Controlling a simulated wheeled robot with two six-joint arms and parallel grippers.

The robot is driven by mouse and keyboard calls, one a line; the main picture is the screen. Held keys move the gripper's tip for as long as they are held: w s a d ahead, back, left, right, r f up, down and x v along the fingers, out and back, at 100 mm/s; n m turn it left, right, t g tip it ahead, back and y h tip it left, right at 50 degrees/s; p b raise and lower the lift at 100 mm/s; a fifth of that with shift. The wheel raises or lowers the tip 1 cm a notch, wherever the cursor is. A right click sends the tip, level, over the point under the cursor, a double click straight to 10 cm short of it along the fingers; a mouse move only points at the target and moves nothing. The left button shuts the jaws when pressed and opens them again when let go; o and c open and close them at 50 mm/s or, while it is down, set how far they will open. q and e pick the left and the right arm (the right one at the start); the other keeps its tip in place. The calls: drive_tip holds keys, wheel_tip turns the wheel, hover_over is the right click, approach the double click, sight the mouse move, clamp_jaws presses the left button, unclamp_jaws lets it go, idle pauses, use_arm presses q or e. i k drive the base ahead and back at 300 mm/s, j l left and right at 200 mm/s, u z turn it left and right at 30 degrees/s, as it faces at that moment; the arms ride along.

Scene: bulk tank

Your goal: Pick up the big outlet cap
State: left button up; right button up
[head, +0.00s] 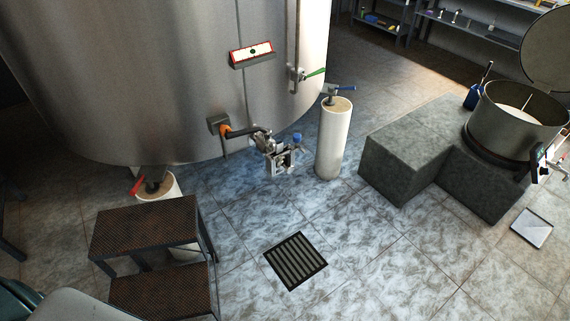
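I cannot make out the big outlet cap for certain. A dark outlet fitting (240,131) with an orange part juts from the lower front of the big steel tank (150,75). It leads to a small cluster of metal parts (280,158) with a blue piece (297,138) at its upper right; which of these is a cap is too small to tell.
A pale post (333,145) with a blue-handled fitting stands right of the outlet. A step stool (145,227) is at the lower left. A floor drain (295,260) lies in front. Grey blocks (405,160) and an open round vat (510,130) stand right. The centre-right floor is clear.

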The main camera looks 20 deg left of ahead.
sight(283, 159)
drive_tip(key=i+l, duration=0.4)
drive_tip(key=i+l+u, duration=0.15)
drive_tip(key=i+l, duration=0.55)
drive_tip(key=l, duration=0.2)
drive_tip(key=i+l+u, duration=0.1)
drive_tip(key=i+l, duration=0.6)
drive_tip(key=l, duration=0.25)
drive_tip(key=i+u, duration=0.05)
